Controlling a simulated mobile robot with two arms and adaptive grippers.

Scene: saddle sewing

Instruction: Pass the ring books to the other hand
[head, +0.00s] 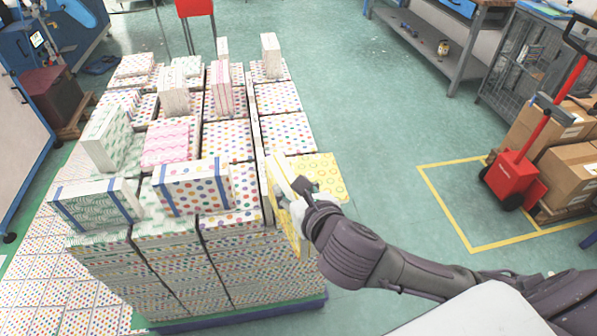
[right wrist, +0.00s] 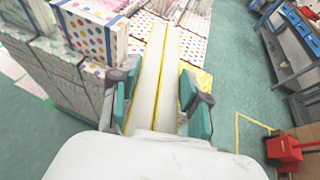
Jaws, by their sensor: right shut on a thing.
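Many ring books with dotted and patterned covers are stacked on a low blue-edged pallet (head: 240,314) in the head view. My right gripper (head: 297,200) is at the right side of the stacks, shut on ring books (head: 279,182) with white page edges and yellow covers, which stand upright. In the right wrist view, two pale book edges with yellow lines (right wrist: 153,70) run between the teal pads of my right gripper (right wrist: 156,104). Whether their lower ends touch anything is hidden. A yellow patterned book (head: 322,172) lies flat just behind. My left gripper is not in view.
Blue-banded bundles of books (head: 195,187) stand upright on the front stacks. A red pallet jack (head: 515,172) and cardboard boxes (head: 568,165) stand at the right by a yellow floor marking. A grey workbench (head: 430,45) is at the back. Green floor between is clear.

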